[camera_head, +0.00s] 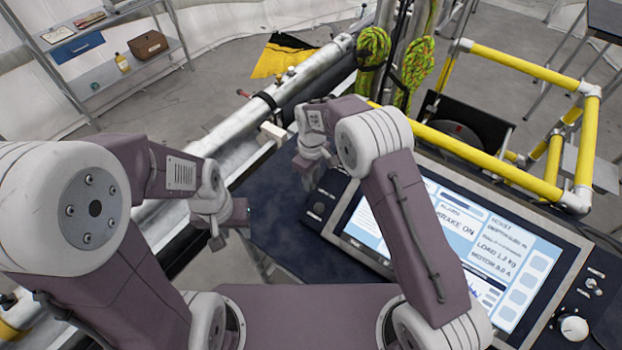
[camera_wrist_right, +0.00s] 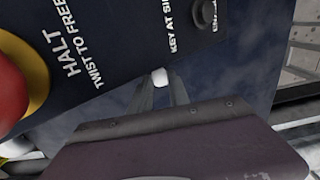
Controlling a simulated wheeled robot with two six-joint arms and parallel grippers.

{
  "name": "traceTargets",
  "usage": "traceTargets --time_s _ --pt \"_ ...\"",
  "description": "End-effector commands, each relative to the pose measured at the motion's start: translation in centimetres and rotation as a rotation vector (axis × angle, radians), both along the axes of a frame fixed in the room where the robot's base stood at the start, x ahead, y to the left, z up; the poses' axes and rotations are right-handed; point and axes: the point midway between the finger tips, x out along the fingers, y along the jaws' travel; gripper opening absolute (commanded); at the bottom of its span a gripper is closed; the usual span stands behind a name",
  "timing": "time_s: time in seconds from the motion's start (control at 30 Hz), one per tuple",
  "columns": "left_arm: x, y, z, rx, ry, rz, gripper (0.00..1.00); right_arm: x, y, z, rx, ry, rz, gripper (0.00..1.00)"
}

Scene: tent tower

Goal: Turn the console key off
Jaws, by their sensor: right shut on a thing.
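The dark console (camera_head: 322,236) with its lit screen stands at the right in the head view. In the right wrist view its panel (camera_wrist_right: 120,35) carries the words "KEY AT SIDE" near a black knob. My right gripper (camera_head: 308,182) is at the console's far left corner. In the right wrist view its fingers (camera_wrist_right: 160,86) are shut on a small pale piece (camera_wrist_right: 160,77) by the console's side, which looks like the key's head. The key's turn position cannot be read. My left gripper (camera_head: 231,238) is open and empty, left of the console.
A red button (camera_wrist_right: 10,95) marked "HALT", with a yellow ring, is close to my right gripper. A yellow rail (camera_head: 470,150) runs behind the console. A thick metal pole (camera_head: 240,125) lies along the left. A shelf (camera_head: 110,60) stands at the back left.

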Motion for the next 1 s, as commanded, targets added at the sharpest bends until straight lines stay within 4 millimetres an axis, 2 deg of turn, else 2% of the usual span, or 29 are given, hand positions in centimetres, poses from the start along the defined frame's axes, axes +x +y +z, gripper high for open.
traceTargets --time_s 0.1,0.17,0.4,0.83,0.87,0.9,0.93,1.0 --pt "0.0 0.0 1.8 0.0 0.0 0.0 0.36 0.4 -0.3 0.5 0.051 0.075 -0.009 0.0" --pt "0.0 0.0 2.1 0.0 0.0 0.0 0.36 0.5 -0.4 0.2 0.089 0.127 -0.009 0.0" --pt "0.0 0.0 1.5 0.0 0.0 0.0 0.36 0.9 -0.5 -0.3 0.19 0.259 -0.004 0.0" --pt "0.0 0.0 1.5 0.0 0.0 0.0 0.36 0.9 -0.5 -0.1 0.213 0.288 0.0 0.0" --pt "0.0 0.0 1.5 0.0 0.0 0.0 0.36 0.9 -0.5 -0.1 0.213 0.288 0.0 0.27" --pt "0.0 0.0 1.5 0.0 0.0 0.0 0.36 0.9 -0.5 -0.1 0.213 0.288 0.0 0.38" --pt "0.0 0.0 1.5 0.0 0.0 0.0 0.36 0.9 -0.5 -0.1 0.213 0.288 0.0 0.44" --pt "0.0 0.0 1.5 0.0 0.0 0.0 0.36 0.9 -0.5 -0.1 0.212 0.288 0.0 0.44"
